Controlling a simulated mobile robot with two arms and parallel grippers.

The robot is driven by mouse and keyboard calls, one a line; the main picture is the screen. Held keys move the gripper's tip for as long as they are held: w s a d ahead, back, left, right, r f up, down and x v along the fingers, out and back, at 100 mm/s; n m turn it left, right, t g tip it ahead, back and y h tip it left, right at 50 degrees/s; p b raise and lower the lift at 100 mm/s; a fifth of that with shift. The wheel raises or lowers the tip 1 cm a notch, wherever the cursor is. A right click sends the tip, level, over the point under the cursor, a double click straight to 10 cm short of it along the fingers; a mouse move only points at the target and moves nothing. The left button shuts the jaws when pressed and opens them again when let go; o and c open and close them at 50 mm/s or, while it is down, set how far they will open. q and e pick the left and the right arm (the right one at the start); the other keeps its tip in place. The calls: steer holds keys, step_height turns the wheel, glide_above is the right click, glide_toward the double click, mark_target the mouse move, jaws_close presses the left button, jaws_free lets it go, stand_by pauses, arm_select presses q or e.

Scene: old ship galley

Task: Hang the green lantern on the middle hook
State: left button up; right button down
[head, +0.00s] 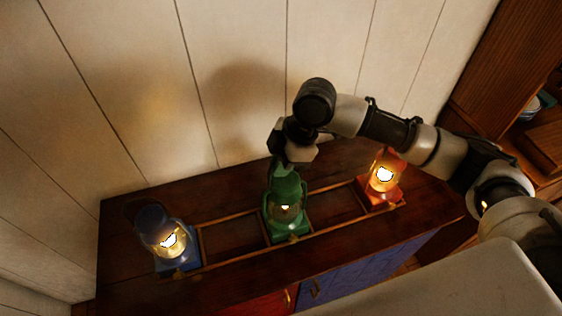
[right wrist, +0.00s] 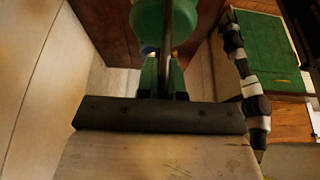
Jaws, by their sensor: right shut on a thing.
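In the right wrist view the green lantern (right wrist: 150,22) shows beyond the fingers (right wrist: 163,72). The hooks are not in view, and neither is my left gripper.
A lit blue lantern (head: 168,242) stands at the rack's left end and a lit orange-red lantern (head: 382,186) at its right end. The dark cabinet top (head: 123,225) backs onto a pale plank wall (head: 150,90). Wooden shelves (head: 510,75) stand at the right.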

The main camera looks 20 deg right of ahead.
steer(key=c, duration=1.7)
jaws_free()
steer(key=shift+f, duration=0.1)
steer(key=o, duration=0.4)
steer(key=shift+s, duration=0.1)
steer(key=shift+o, duration=0.2)
steer(key=shift+f+b, duration=0.15)
steer(key=shift+b, duration=0.4)
steer(key=shift+d+r+b, duration=0.15)
steer(key=shift+r+b, duration=0.1)
steer(key=shift+b, duration=0.15)
steer(key=v, duration=0.3)
steer(key=b+v, duration=0.1)
steer(key=v, duration=0.3)
steer(key=b+v, duration=0.1)
steer(key=v, duration=0.2)
steer(key=shift+a+r, duration=0.25)
steer(key=shift+r, duration=0.1)
